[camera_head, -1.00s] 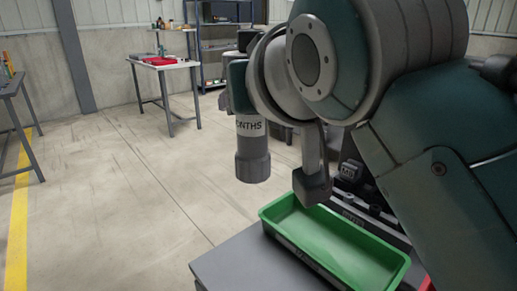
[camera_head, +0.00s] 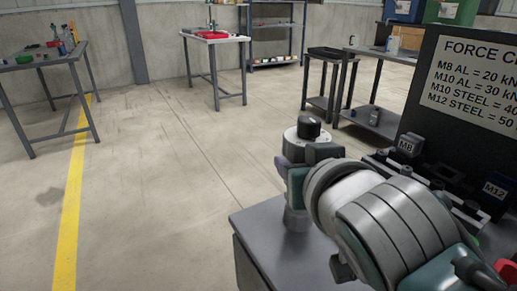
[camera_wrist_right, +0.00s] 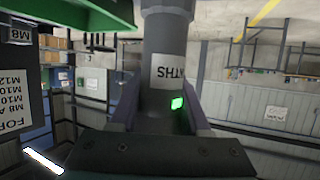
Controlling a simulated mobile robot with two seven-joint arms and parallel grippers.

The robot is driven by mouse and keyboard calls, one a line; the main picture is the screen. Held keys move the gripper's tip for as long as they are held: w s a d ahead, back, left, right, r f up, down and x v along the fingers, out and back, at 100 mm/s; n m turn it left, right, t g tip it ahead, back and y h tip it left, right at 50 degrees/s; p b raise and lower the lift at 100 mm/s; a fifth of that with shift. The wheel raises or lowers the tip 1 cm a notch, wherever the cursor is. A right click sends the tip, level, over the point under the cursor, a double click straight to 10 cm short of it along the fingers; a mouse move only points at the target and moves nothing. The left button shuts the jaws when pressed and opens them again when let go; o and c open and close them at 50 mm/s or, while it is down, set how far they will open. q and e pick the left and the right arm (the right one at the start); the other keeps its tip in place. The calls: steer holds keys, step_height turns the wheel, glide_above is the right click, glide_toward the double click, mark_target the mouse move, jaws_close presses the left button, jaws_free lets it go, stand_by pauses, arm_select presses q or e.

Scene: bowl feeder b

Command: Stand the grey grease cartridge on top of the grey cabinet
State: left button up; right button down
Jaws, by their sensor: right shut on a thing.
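In the right wrist view the cartridge (camera_wrist_right: 165,65), with a white label, is between the two fingers of the right gripper (camera_wrist_right: 160,108). Its lower end is over the grey cabinet top (camera_head: 262,232), near the far left edge. I cannot tell whether it touches the top. My right arm hides much of the cabinet. My left gripper is not in view.
A black force chart board (camera_head: 475,85) and dark blocks marked M8 (camera_head: 408,145) and M12 (camera_head: 492,190) stand at the right. A green edge (camera_wrist_right: 75,12) shows in the wrist view. Tables stand farther off, and the floor at left is clear.

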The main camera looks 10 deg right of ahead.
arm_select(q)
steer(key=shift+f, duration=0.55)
arm_select(e)
steer(key=shift+f, duration=1.15)
steer(key=shift+f+b, duration=0.15)
steer(key=shift+b, duration=0.2)
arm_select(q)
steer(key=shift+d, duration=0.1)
arm_select(e)
steer(key=shift+c, duration=1.9)
jaws_free()
steer(key=shift+r, duration=0.25)
arm_select(q)
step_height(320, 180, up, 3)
steer(key=p, duration=0.3)
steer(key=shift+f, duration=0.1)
arm_select(e)
steer(key=v, duration=1.2)
steer(key=shift+f, duration=0.1)
